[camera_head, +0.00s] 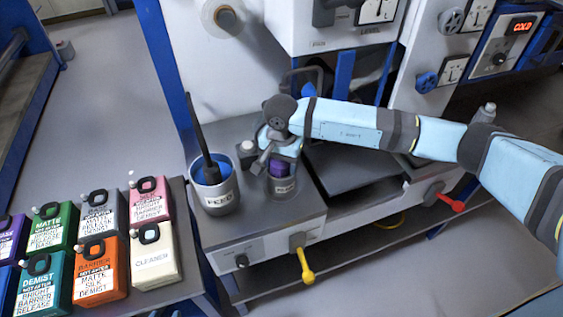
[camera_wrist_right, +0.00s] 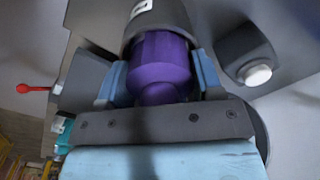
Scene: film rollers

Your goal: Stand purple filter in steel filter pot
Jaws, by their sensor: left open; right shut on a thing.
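The purple filter (camera_head: 277,166) is between the fingers of my right gripper (camera_head: 281,152), which is shut on it. It also shows in the right wrist view (camera_wrist_right: 160,65), with a pale blue finger on each side. The steel filter pot (camera_head: 284,188) is a small grey labelled cylinder on the machine's top. In the right wrist view the filter's far end meets the mouth of the pot (camera_wrist_right: 158,20) and appears to be inside it. How deep it sits is hidden. My left gripper is not in view.
A larger grey pot (camera_head: 217,202) with blue inside and a black rod stands left of the filter pot. A small white-capped item (camera_head: 246,148) is close behind. Several coloured cans, including an orange one (camera_head: 100,279), stand on a table at the left.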

